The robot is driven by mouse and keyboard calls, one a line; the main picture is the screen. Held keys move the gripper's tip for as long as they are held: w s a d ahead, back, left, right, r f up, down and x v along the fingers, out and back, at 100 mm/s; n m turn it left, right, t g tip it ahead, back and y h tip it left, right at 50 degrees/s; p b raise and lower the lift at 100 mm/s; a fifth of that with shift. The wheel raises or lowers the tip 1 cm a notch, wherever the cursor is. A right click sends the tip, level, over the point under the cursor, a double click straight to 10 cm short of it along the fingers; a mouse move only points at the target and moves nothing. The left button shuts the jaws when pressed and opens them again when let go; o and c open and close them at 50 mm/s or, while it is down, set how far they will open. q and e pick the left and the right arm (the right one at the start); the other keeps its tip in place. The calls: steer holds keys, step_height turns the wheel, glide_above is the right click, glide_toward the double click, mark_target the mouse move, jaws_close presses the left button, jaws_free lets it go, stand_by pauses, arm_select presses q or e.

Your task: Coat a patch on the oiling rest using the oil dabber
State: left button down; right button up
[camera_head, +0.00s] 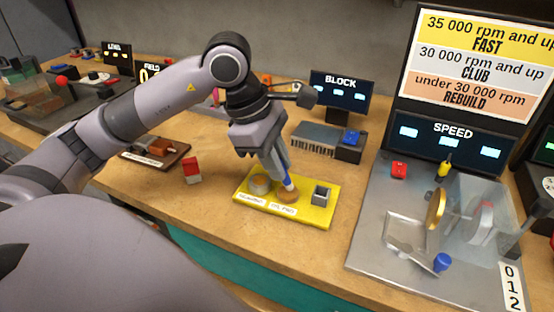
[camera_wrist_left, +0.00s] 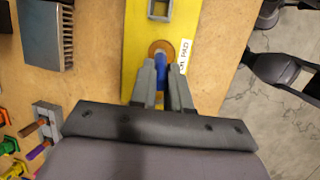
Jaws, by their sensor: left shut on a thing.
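My left gripper (camera_head: 279,172) is shut on a slim blue oil dabber (camera_head: 287,180) and points it down at a yellow tray (camera_head: 305,216). The dabber's lower end is at a round brown pad (camera_head: 288,196) on the tray; whether it presses on it I cannot tell. In the left wrist view the blue dabber (camera_wrist_left: 161,62) is between the fingers (camera_wrist_left: 162,72), over the brown pad (camera_wrist_left: 160,48) beside a label ending in "PAD". I cannot tell which part is the oiling rest. My right gripper is not in view.
A red and white block (camera_head: 192,171) stands left of the tray. A grey finned block (camera_head: 316,140) is behind it, near the BLOCK display (camera_head: 342,90). The SPEED station (camera_head: 375,245) with a clear cover is at right. Bare wood lies in front of the tray.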

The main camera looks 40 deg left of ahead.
arm_select(q)
steer(key=shift+f+b, duration=0.3)
steer(key=shift+f, duration=0.05)
stand_by(0.6)
steer(key=shift+f, duration=0.1)
stand_by(0.9)
steer(key=shift+r+p, duration=2.45)
steer(key=shift+r, duration=1.2)
steer(key=shift+f, duration=0.1)
